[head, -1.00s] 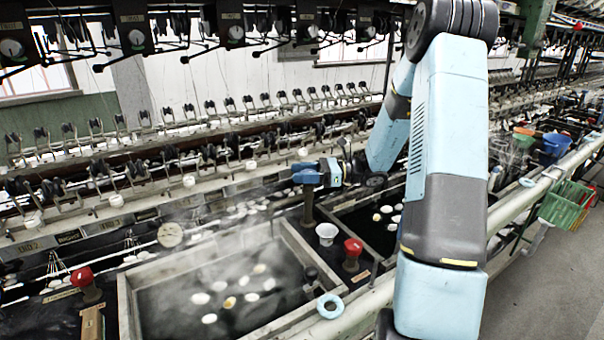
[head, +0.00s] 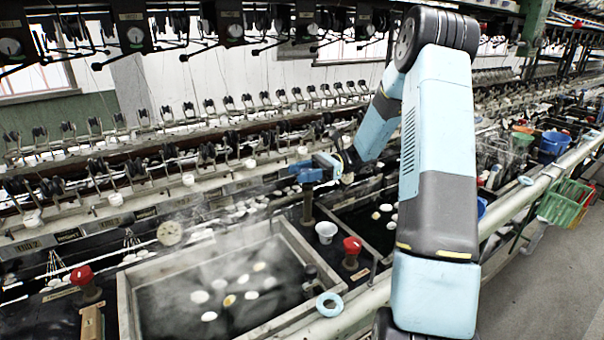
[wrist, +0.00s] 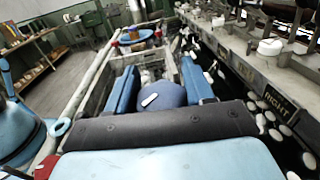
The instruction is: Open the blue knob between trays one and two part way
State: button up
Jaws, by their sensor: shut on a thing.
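The blue knob (wrist: 162,95) with a white mark on top sits between the two fingers of my gripper (wrist: 161,88) in the wrist view. My gripper is shut on it. In the head view my gripper (head: 307,171) is at the top of a dark post (head: 308,207), between the near water tray (head: 285,318) and the tray to its right (head: 338,207). In that view the fingers largely hide the knob. The white mark points slightly askew in the wrist view.
A red knob (head: 352,246) and a white cup (head: 326,231) stand close to the post. Another red knob (head: 82,276) is at the far left. Steam rises over the near tray.

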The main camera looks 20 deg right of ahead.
jog(key=o, duration=1)
jog(key=shift+c, duration=0.2)
jog(key=shift+d, duration=0.15)
jog(key=w+d, duration=0.2)
jog(key=d, duration=1.1)
jog(key=shift+w+d, duration=0.2)
jog(key=shift+w, duration=0.1)
